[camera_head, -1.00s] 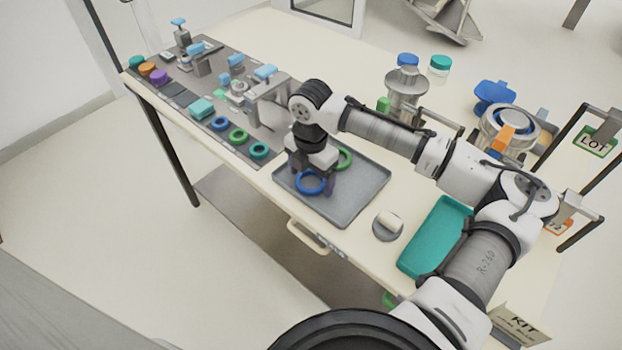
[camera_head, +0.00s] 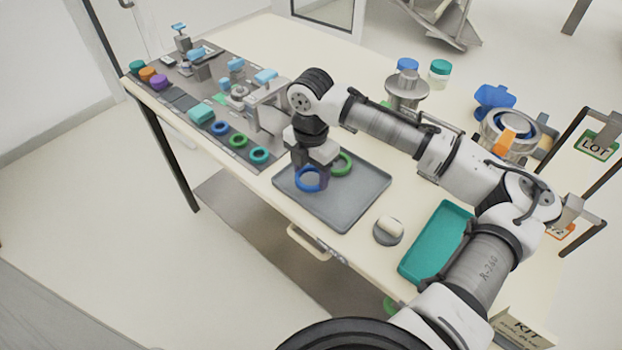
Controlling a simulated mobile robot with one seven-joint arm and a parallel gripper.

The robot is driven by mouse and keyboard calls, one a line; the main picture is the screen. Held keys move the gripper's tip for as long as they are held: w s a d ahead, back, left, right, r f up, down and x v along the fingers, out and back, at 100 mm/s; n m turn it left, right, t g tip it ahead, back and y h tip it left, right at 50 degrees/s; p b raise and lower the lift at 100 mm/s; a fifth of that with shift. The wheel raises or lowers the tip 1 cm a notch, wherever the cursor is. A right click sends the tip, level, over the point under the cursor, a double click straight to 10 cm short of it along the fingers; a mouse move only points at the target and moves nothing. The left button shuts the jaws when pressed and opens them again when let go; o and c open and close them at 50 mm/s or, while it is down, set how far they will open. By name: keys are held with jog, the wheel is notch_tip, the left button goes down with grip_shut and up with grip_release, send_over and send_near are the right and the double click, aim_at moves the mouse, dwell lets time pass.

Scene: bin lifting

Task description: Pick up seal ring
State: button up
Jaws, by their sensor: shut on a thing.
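A blue seal ring (camera_head: 300,186) is at the left part of the grey tray (camera_head: 352,208). My gripper (camera_head: 311,178) points down over the tray and is shut on the blue ring. Its dark fingers are partly hidden by the ring and the wrist. A green seal ring (camera_head: 347,168) lies on the tray just right of my gripper, partly hidden behind it. I cannot tell whether the blue ring is clear of the tray surface.
More rings, among them a blue one (camera_head: 220,128), a green one (camera_head: 238,140) and a teal one (camera_head: 259,154), lie on the dark mat to the left. A round dish (camera_head: 388,238) and a teal tray (camera_head: 425,258) stand to the right. Metal vessels (camera_head: 407,90) stand behind my arm.

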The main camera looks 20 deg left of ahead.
notch_tip(320, 180, up, 17)
jog(key=b, duration=0.2)
jog(key=shift+d, duration=0.15)
